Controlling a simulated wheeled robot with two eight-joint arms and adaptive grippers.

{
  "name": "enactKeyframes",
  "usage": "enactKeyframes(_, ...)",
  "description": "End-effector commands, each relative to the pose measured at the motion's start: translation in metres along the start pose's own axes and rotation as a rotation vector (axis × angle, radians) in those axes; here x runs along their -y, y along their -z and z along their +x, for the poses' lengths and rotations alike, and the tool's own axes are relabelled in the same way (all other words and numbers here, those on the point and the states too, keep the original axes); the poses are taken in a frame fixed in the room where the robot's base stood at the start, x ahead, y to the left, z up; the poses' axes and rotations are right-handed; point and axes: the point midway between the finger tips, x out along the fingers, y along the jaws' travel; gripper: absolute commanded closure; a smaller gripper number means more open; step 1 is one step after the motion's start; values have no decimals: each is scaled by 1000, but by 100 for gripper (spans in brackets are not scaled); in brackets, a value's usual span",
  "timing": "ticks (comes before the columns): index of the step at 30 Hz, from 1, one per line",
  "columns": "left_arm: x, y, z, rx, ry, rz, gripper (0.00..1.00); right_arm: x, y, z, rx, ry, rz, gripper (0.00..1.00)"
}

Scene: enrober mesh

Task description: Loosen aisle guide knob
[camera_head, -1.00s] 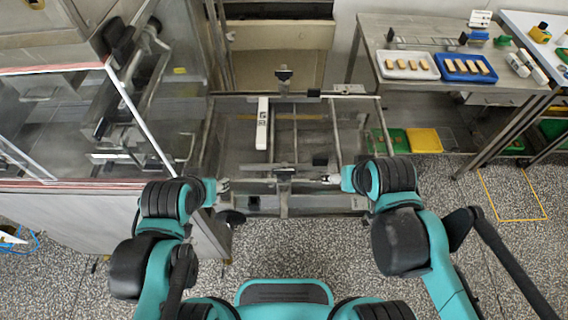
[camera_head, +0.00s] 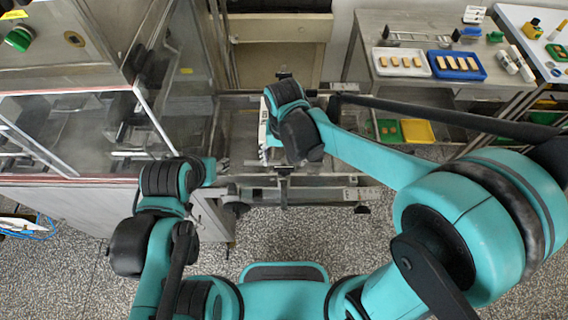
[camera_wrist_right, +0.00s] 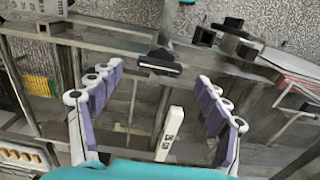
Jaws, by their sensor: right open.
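A black bar-shaped knob (camera_wrist_right: 160,64) sits on a metal crossbar of the frame in the right wrist view. My right gripper (camera_wrist_right: 158,78) is open, with its purple-padded fingers apart on either side of the knob and nothing between them. In the head view the right gripper (camera_head: 264,150) points down over the frame, largely hidden by its own wrist. Another black knob (camera_head: 284,75) shows at the frame's far side. My left arm ends beside the frame's left end; its gripper's fingers are not clear to see.
A white labelled bar (camera_wrist_right: 170,132) lies along the frame. A glazed machine cabinet (camera_head: 80,125) stands on the left. A steel table (camera_head: 400,25) at the back right holds a white tray (camera_head: 402,72) and a blue tray (camera_head: 458,77). Speckled floor is clear in front.

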Motion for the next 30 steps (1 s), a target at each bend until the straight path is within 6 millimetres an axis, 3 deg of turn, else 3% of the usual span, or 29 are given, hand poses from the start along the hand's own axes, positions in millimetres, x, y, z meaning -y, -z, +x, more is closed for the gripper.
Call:
enactKeyframes(6, 0, -4, 6, 0, 0, 0, 54, 0, 0, 28, -1, 0, 0, 24)
enactKeyframes(16, 0, -4, 6, 0, 0, 0, 54, 0, 0, 33, -1, 0, 0, 24)
enactKeyframes(17, 0, -4, 6, 0, 0, 0, 54, 0, 0, 33, -1, 0, 0, 27)
enactKeyframes(22, 0, -4, 6, 0, 0, 0, 54, 0, 0, 33, -1, 1, 0, 72)
enactKeyframes(30, 0, -4, 6, 0, 0, 0, 54, 0, 0, 33, -1, 1, -10, 74)
